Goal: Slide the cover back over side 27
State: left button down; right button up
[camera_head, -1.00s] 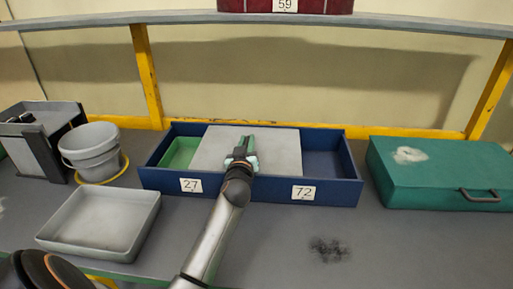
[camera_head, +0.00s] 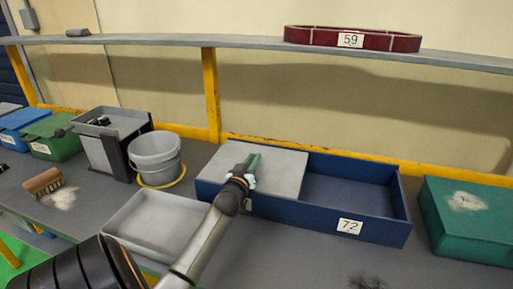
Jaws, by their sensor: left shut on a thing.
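The blue box (camera_head: 280,210) stands on the bench with two sides. The grey cover (camera_head: 275,168) lies over its left side, and the green interior there no longer shows. The 27 label is hidden behind my left gripper and arm. The right side (camera_head: 345,195), with label 72 (camera_head: 350,227) on its front, is open and looks empty. My left gripper (camera_head: 247,168) is shut on the cover at its front part, with the arm reaching in from below. My right gripper is not in view.
A shallow grey tray (camera_head: 125,222) and a grey bucket (camera_head: 156,158) stand to the left. A green case (camera_head: 470,245) stands to the right. A red tray labelled 59 (camera_head: 310,36) sits on the shelf above.

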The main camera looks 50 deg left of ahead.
pick_arm(q)
jog(key=shift+a+r, duration=0.1)
jog(key=shift+r, duration=0.05)
jog(key=c, duration=0.9)
grip_release()
jog(key=shift+o, duration=0.2)
jog(key=shift+s+d+f, duration=0.2)
jog(key=shift+s+d, duration=0.1)
jog(key=shift+s, duration=0.15)
jog(key=v, duration=1.1)
jog(key=shift+s+d, duration=0.2)
